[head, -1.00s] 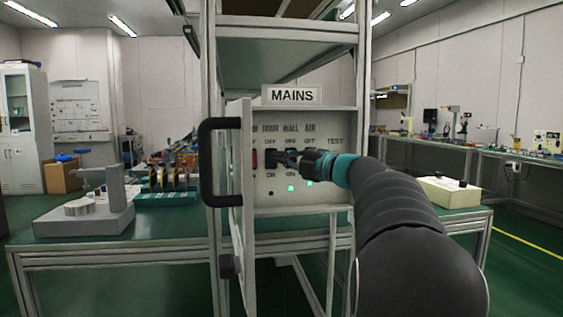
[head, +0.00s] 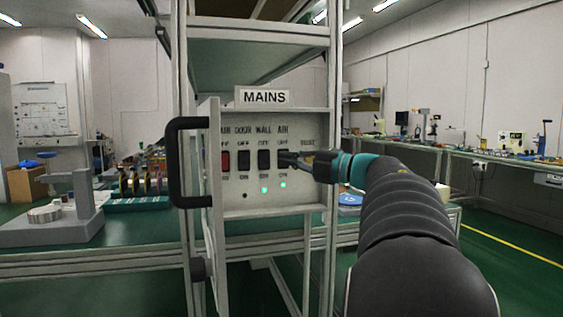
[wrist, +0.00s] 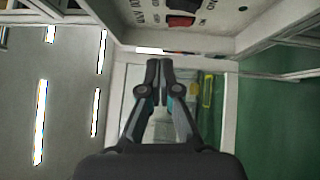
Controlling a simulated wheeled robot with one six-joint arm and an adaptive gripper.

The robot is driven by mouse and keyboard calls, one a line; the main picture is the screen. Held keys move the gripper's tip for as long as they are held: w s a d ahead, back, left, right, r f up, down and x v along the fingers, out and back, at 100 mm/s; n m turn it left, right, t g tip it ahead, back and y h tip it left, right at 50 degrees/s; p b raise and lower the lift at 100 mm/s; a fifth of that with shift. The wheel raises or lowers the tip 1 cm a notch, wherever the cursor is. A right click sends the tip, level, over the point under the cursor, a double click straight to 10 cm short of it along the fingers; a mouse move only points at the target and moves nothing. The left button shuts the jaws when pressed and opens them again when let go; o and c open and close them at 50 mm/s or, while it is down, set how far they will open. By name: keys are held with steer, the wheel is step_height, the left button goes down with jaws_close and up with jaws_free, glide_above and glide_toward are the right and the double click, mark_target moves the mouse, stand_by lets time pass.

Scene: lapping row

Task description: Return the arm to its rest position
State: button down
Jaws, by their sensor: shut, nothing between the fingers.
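My gripper (head: 290,159) is shut and empty, just in front of the right part of the MAINS switch panel (head: 300,200). In the wrist view my gripper (wrist: 159,68) has its two fingertips together, with the panel (wrist: 225,18) at the top edge. The panel carries a red rocker switch (head: 226,161) and black rocker switches (head: 264,160) to its right. The rightmost black switch is partly hidden by my fingers. Two green lamps (head: 264,190) are lit below. I cannot tell if the fingertips touch the panel.
An open panel door with a black handle (head: 176,160) stands out at the left of the panel. Metal frame posts (head: 334,80) rise beside the panel. A bench (head: 110,235) with a grey fixture (head: 60,225) is at left. Green floor is open at right.

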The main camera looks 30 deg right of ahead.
steer(key=w+d+f+m+t+h, duration=0.1)
steer(key=d+f+m+h, duration=0.1)
steer(key=d+m+h, duration=0.55)
steer(key=d+f+m+t+h, duration=0.1)
steer(key=d+f+m+h, duration=0.1)
steer(key=d+m+h, duration=0.55)
steer(key=s+f+m+g+h, duration=0.5)
steer(key=s+f+m+g, duration=0.15)
steer(key=f+m, duration=0.3)
steer(key=s+a+f+m+g+y, duration=0.25)
steer(key=s+a+f, duration=0.25)
steer(key=a+f, duration=0.35)
steer(key=s+a+f+m+g+y, duration=0.1)
steer(key=s+a+f+g+y, duration=0.25)
steer(key=s+a+f, duration=0.4)
steer(key=s+a+f+n+y, duration=0.1)
steer(key=s+a, duration=0.3)
steer(key=a, duration=0.7)
steer(key=s+a+f+n+y, duration=0.2)
steer(key=s+a+f+y, duration=0.1)
steer(key=a, duration=0.9)
steer(key=shift+s+a+f+y, duration=0.15)
steer(key=shift+s+f+y, duration=0.15)
steer(key=shift+s, duration=0.45)
